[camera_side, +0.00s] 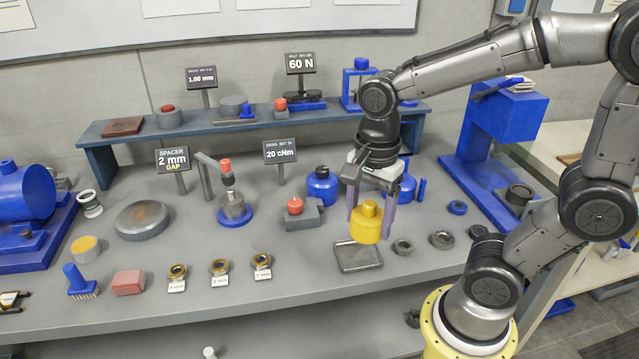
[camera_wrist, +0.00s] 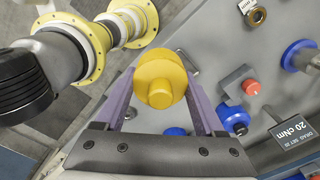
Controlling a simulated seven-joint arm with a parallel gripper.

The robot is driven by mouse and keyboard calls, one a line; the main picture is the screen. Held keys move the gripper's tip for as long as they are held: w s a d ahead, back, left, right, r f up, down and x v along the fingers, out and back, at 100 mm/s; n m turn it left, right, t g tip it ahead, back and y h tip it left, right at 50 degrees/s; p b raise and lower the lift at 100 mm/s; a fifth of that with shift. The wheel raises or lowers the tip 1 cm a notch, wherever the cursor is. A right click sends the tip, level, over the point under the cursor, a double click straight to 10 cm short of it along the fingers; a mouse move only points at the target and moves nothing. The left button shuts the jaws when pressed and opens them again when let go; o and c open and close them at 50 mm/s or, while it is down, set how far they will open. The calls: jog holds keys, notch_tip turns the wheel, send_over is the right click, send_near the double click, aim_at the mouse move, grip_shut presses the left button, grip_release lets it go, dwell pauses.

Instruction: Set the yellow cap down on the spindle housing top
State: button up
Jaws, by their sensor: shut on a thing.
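The yellow cap (camera_side: 367,222), a wide cylinder with a narrower knob on top, is held upright between the two purple fingers of my gripper (camera_side: 370,221). In the wrist view the cap (camera_wrist: 160,82) sits between the fingertips of my gripper (camera_wrist: 160,76), knob towards the camera. It hangs above the bench, over the back of a shallow grey tray. A blue rounded housing with a narrower top (camera_side: 322,187) stands to the left behind my gripper. A similar blue one (camera_side: 407,184) is partly hidden behind the right finger. I cannot tell which part is the spindle housing.
The shallow tray (camera_side: 358,258) lies below my gripper, with dark rings (camera_side: 402,247) to its right. A grey block with a red knob (camera_side: 302,212) stands to the left. A raised shelf (camera_side: 240,125) runs behind, and a blue press (camera_side: 505,130) stands at the right.

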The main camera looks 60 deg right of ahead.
jog(key=w+d+r, duration=0.5)
jog(key=w+d, duration=0.2)
jog(key=w, duration=0.1)
jog(key=m, duration=0.2)
send_over(323, 168)
jog(key=s, duration=0.1)
jog(key=f, duration=0.8)
jog(key=shift+a+f, duration=0.3)
jog(key=shift+f, duration=0.1)
jog(key=shift+w+d+f, duration=0.2)
jog(key=shift+w+f, duration=0.2)
jog(key=shift+f, duration=0.2)
jog(key=shift+w+d+f, duration=0.1)
jog(key=shift+w+f, duration=0.05)
jog(key=shift+f, duration=1.5)
jog(key=shift+f, duration=0.2)
jog(key=o, duration=1.3)
